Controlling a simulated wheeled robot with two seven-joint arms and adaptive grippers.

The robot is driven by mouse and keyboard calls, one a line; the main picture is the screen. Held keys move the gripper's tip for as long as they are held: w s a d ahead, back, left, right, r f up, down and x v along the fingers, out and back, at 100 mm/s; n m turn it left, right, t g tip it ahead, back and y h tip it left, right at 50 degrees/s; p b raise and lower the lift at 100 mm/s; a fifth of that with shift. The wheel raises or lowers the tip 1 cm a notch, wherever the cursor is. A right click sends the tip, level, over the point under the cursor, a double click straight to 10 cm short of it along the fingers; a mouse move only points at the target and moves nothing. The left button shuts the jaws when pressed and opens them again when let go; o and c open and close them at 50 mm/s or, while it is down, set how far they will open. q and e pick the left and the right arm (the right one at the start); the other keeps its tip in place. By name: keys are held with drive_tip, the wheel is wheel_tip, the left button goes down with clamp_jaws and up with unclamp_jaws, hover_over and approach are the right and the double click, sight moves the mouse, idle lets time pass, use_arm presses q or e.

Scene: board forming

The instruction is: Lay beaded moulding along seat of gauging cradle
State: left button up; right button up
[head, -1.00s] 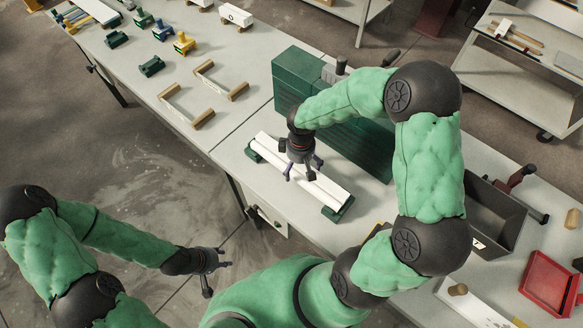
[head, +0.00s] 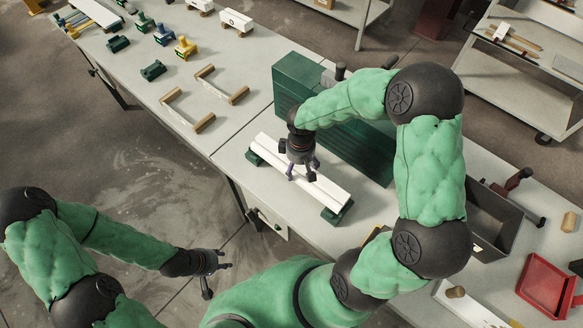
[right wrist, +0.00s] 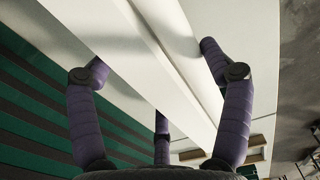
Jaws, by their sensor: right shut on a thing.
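The gauging cradle has dark green end feet (head: 338,212) and stands at the front edge of the bench. The long white beaded moulding (head: 328,187) lies lengthwise along it; where moulding and white seat part is hard to tell. My right gripper (head: 302,175) comes down from above near the middle of the length, shut on the moulding. In the right wrist view the white moulding (right wrist: 150,60) runs diagonally between the purple fingers (right wrist: 155,75). The underside contact is hidden. My left gripper (head: 218,268) is open and empty, out over the floor before the bench.
A green ribbed block (head: 290,80) stands close behind the cradle. A dark grey bin (head: 490,222) and a red tray (head: 548,287) are at the right. Bare bench shows left of the cradle.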

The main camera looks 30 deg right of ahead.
drive_tip(key=shift+r+p, duration=2.1)
drive_tip(key=shift+r, duration=0.95)
